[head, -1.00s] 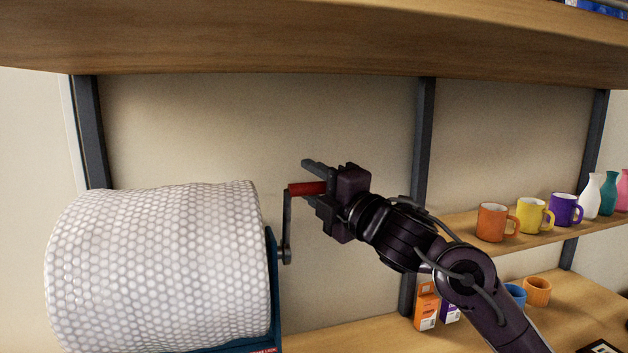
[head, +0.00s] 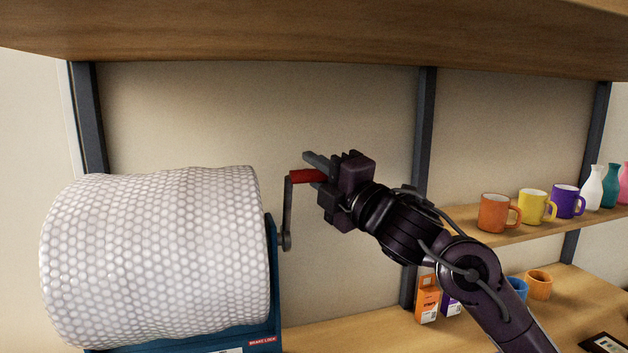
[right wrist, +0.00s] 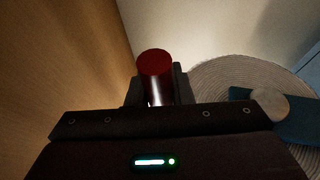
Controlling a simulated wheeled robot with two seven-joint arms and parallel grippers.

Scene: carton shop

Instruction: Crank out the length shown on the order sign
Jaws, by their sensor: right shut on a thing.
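A large roll of bubble wrap (head: 155,260) sits in a blue stand (head: 274,300) at the left of the head view. A dark crank arm (head: 287,215) rises from the stand's right side, with a red handle (head: 306,176) at its top pointing right. My right gripper (head: 318,177) is shut on the red handle. In the right wrist view the red handle (right wrist: 155,65) stands between the two fingers, and the end of the roll (right wrist: 225,75) shows to the right. No order sign is readable. My left gripper is not in view.
A wooden shelf board (head: 300,35) runs above the roll and my right arm. Orange (head: 496,213), yellow and purple mugs and vases stand on a shelf at the right. Small boxes (head: 428,300) and cups stand below. A red brake lock label (head: 262,342) is on the stand.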

